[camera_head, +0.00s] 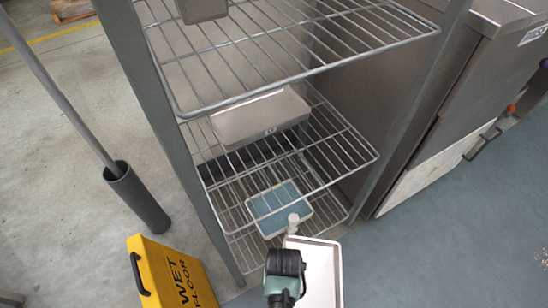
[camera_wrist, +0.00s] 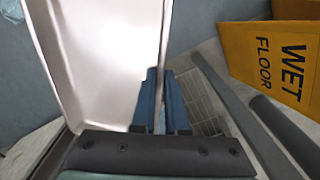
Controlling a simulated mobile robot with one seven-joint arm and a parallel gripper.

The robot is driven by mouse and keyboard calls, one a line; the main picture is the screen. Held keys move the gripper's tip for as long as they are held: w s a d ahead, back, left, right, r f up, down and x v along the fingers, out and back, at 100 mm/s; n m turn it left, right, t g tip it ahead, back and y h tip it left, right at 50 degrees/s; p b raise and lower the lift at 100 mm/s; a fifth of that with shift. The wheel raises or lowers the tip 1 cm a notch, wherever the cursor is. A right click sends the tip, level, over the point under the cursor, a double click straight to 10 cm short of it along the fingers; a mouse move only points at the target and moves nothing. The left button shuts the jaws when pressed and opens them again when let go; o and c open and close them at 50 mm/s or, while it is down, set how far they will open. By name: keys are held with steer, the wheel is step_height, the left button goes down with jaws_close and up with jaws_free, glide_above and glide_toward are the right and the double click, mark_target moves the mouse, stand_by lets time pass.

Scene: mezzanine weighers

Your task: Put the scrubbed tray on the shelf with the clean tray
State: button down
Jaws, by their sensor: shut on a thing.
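My gripper (camera_wrist: 163,98) is shut on the rim of an empty, pale metal tray (camera_wrist: 95,60), which stands steeply tilted in the wrist view. In the head view this held tray (camera_head: 322,272) is at the bottom, in front of the wire rack and partly hidden by my arm. A pale metal tray (camera_head: 262,116) with a small label on its front sits on the middle wire shelf (camera_head: 345,160). Another tray (camera_head: 306,213), with a blue surface inside, sits on the lower shelf. I cannot read the label.
A grey rack post (camera_head: 165,120) stands left of the shelves. A yellow wet-floor sign (camera_head: 172,275) and a dark cylindrical holder (camera_head: 137,198) with a pole stand at left. A grey container (camera_head: 203,10) is on the top shelf. A steel cabinet (camera_head: 460,90) stands right.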

step_height(320, 180, down, 5)
steer(key=b, duration=0.4)
steer(key=w+a+r, duration=0.3)
steer(key=w+r, duration=0.1)
steer(key=w, duration=0.3)
steer(key=shift+w+a+r+h, duration=0.15)
steer(key=shift+w+a+h, duration=0.15)
steer(key=shift+w+a, duration=0.1)
steer(key=shift+d, duration=0.1)
